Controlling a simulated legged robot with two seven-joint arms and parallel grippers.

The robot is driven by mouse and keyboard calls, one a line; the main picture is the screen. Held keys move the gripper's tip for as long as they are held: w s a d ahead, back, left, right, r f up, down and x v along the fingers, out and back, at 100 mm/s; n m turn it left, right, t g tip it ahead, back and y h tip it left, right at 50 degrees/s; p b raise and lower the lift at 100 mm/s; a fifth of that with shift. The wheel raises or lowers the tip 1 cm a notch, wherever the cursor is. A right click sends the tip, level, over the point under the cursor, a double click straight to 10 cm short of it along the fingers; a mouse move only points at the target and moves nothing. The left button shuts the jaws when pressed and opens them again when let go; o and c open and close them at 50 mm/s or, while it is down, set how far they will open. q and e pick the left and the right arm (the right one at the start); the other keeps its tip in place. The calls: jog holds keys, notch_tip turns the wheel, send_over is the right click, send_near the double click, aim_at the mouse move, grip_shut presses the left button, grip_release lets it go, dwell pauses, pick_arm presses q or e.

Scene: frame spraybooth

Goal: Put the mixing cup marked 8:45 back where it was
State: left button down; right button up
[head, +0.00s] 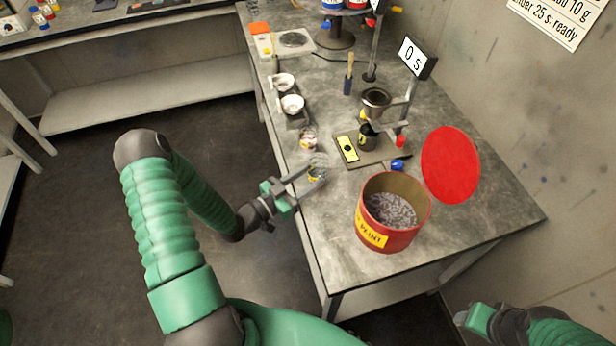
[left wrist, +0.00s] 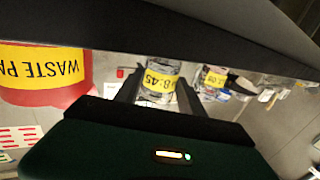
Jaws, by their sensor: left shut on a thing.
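The mixing cup marked 8:45 (left wrist: 159,82) is a clear cup with a yellow label, between the fingers of my left gripper (left wrist: 158,95) in the left wrist view. In the head view my left gripper (head: 303,180) is shut on this cup (head: 317,174) at the near left edge of the grey bench (head: 345,215). I cannot tell whether the cup touches the bench top. Another cup with a yellow label (head: 308,140) stands just behind it; its label also shows in the left wrist view (left wrist: 214,77). My right gripper (head: 472,318) is at the lower right, its fingers unclear.
A red waste paint bucket (head: 385,240) stands right of the held cup, its red lid (head: 450,165) upright behind. A stand with a dark cup (head: 376,100) and a "0 s" display (head: 414,57) is farther back. Two white-filled cups (head: 291,104) line the left edge.

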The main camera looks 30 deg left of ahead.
pick_arm(q)
jog(key=shift+a+f, duration=0.1)
jog(key=shift+f, duration=0.1)
jog(key=c, duration=0.9)
grip_release()
jog(key=shift+r, duration=0.1)
jog(key=shift+c, duration=0.2)
jog(key=shift+o, duration=1.2)
jog(key=shift+a, duration=0.15)
jog(key=shift+r, duration=0.25)
jog(key=b+v, duration=0.1)
jog(key=v, duration=1.1)
jog(key=shift+b, duration=0.35)
jog(key=shift+f, duration=0.1)
